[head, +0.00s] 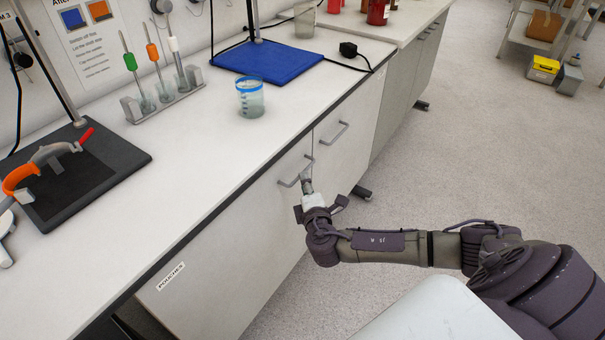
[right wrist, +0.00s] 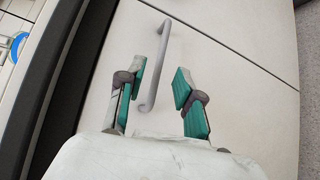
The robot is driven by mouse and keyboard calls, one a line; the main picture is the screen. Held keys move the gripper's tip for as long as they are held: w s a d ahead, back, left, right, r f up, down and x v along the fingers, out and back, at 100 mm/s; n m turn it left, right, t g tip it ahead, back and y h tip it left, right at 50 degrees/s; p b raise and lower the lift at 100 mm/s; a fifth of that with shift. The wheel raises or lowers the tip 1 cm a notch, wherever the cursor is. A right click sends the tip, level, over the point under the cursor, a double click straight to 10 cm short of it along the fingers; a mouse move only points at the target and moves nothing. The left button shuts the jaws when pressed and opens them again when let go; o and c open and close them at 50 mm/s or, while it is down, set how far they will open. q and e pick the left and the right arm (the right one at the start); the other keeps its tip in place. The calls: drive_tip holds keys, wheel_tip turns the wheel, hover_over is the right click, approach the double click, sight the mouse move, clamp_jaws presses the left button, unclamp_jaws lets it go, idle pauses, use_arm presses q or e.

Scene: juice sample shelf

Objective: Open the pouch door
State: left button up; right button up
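The pouch door (head: 225,262) is a white cabinet front under the counter with a "POUCHES" label (head: 171,277) at its left. It looks shut, level with the neighbouring door (head: 347,150). Its grey bar handle (head: 291,182) is near its upper right corner and also shows in the right wrist view (right wrist: 152,85). My right gripper (head: 306,184) is at this handle. In the right wrist view my right gripper (right wrist: 160,70) is open, with one green-padded finger on each side of the bar and gaps visible. My left gripper is not in view.
The white counter (head: 190,180) runs above the doors. It carries a blue-rimmed cup (head: 250,98), a pipette rack (head: 165,98), a blue mat (head: 267,62) and a black stand (head: 75,175). Open grey floor (head: 460,130) lies right of the cabinets.

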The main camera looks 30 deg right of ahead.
drive_tip(key=x, duration=0.5)
drive_tip(key=shift+w+d, duration=0.1)
drive_tip(key=shift+w, duration=0.1)
clamp_jaws()
